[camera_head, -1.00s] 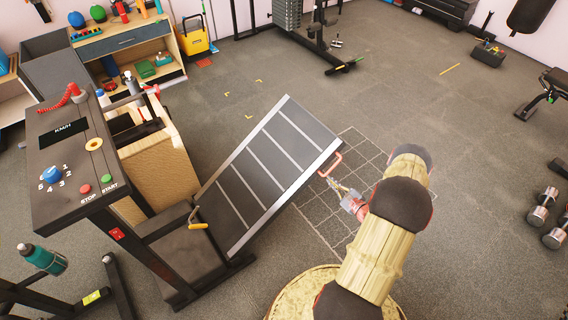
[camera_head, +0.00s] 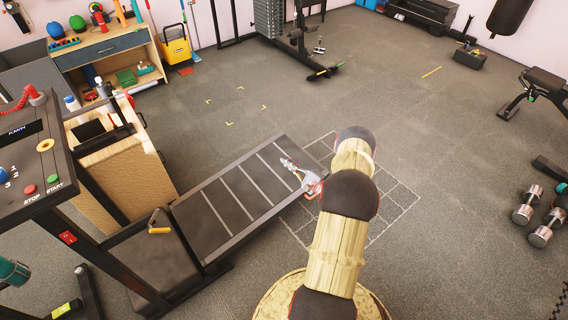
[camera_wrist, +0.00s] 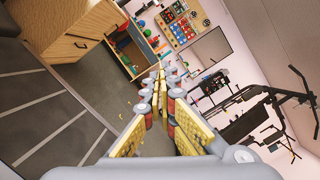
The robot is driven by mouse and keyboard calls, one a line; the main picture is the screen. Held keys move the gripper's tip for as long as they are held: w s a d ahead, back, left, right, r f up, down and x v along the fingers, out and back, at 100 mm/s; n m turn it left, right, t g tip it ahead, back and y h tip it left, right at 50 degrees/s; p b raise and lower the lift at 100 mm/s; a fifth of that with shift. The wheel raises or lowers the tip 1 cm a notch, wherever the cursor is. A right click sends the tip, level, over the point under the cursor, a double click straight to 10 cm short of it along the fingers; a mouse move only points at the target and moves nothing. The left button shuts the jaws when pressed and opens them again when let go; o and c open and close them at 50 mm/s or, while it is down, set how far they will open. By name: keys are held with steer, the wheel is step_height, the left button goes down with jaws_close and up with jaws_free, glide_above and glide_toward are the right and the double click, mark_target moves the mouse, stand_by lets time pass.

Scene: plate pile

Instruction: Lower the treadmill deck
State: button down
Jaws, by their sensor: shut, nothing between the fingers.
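The treadmill deck (camera_head: 235,200), dark with pale cross stripes, extends right from the treadmill's base at a low angle; I cannot tell whether its far end touches the floor. In the wrist view the deck (camera_wrist: 42,105) fills the left side. My gripper (camera_head: 284,161) is shut and empty over the deck's far end, and it also shows in the wrist view (camera_wrist: 160,76). The treadmill console (camera_head: 30,160) stands at the left. A yellow lever (camera_head: 159,226) sits near the deck's base.
A wooden box (camera_head: 118,165) stands behind the treadmill. A workbench (camera_head: 105,50) is at the back left. Dumbbells (camera_head: 535,215) and a bench (camera_head: 540,85) are at the right. The floor (camera_head: 400,120) beyond the deck is mostly clear.

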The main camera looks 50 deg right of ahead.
steer(key=w+a+r+b, duration=0.3)
steer(key=w, duration=0.5)
steer(key=shift+f, duration=0.15)
stand_by(1.5)
